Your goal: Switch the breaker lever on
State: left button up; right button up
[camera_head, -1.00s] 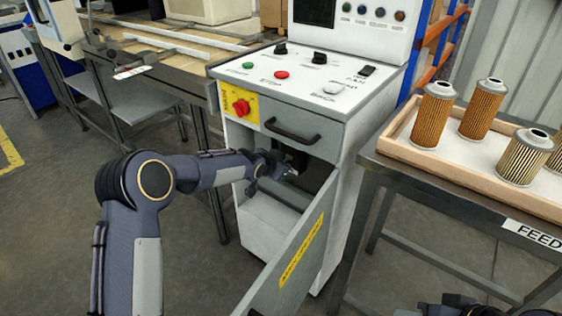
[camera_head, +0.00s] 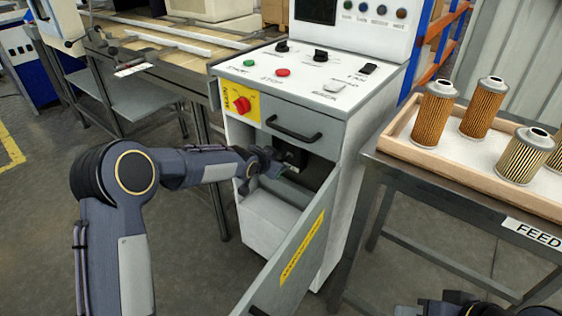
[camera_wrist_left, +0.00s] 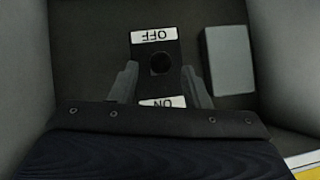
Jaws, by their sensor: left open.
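The breaker (camera_wrist_left: 160,62) is a dark plate inside the open cabinet (camera_head: 262,208), with a round black lever end seen head-on. In the left wrist view the labels are upside down: the OFF label (camera_wrist_left: 153,36) is at the top and the ON label (camera_wrist_left: 162,102) at the bottom. My left gripper (camera_wrist_left: 163,78) is open, with one finger on each side of the breaker plate. Whether the fingers touch the lever cannot be told. In the head view my left gripper (camera_head: 275,165) reaches into the cabinet opening. The right gripper (camera_head: 455,303) shows only partly at the bottom edge.
The cabinet door (camera_head: 285,265) hangs open towards the front, with a yellow strip. A drawer handle (camera_head: 293,130) and red rotary switch (camera_head: 242,105) are above the opening. A grey box (camera_wrist_left: 229,60) sits beside the breaker. A tray (camera_head: 470,178) of filter cartridges stands at right.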

pick_arm(q)
jog(key=v, duration=0.3)
jog(key=shift+s+a+r, duration=0.1)
jog(key=shift+s+r, duration=0.05)
jog(key=shift+s, duration=0.15)
jog(key=m+t+h+b, duration=0.4)
jog(key=m+h+b, duration=0.4)
jog(key=b, duration=0.8)
send_near(285, 159)
jog(key=shift+m+y, duration=0.5)
jog(key=shift+y, duration=0.1)
jog(key=b+x, duration=0.1)
jog(key=x, duration=0.6)
jog(key=shift+d+r, duration=0.2)
jog(key=shift+d, duration=0.15)
